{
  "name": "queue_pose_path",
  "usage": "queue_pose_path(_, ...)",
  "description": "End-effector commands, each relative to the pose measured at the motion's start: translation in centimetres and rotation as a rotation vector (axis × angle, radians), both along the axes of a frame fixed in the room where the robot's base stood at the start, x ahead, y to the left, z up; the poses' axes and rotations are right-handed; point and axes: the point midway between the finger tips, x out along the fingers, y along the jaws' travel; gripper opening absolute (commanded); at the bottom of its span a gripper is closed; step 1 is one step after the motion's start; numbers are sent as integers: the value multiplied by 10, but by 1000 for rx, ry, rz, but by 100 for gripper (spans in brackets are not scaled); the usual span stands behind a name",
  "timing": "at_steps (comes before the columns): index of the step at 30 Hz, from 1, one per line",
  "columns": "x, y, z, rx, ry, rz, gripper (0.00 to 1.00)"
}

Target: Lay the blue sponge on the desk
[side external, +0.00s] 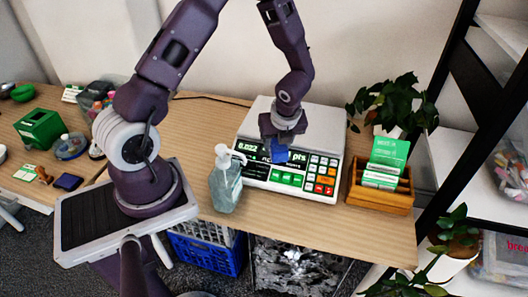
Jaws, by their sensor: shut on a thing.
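The blue sponge (279,153) is small and shows just below my gripper (281,140). My gripper is shut on it and holds it in front of the scale's display and keypad. The gripper points down, and its fingers largely hide the upper part of the sponge. I cannot tell how far the sponge is above the scale. The desk (335,216) is a light wooden top running across the view.
A white scale (328,146) stands under the gripper. A clear pump bottle (226,185) is left of it, and a wooden card box (380,196) with green cards is right. A plant (398,105) stands behind the box. The desk's front right strip is bare.

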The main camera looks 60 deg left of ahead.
Motion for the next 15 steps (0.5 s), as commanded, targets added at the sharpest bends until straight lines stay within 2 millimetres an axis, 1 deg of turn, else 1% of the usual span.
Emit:
queue_pose_path(1, 0, -4, -4, -2, 4, -108, 10)
queue_pose_path(3, 2, -11, -9, -3, 4, -266, 10)
queue_pose_path(8, 6, -30, -19, -5, 3, -602, 10)
queue_pose_path(11, 6, -47, -25, -7, 1, -844, 10)
queue_pose_path(13, 6, -66, -28, -9, -3, -1074, 10)
queue_pose_path(15, 5, -81, -29, -7, -6, -1260, 10)
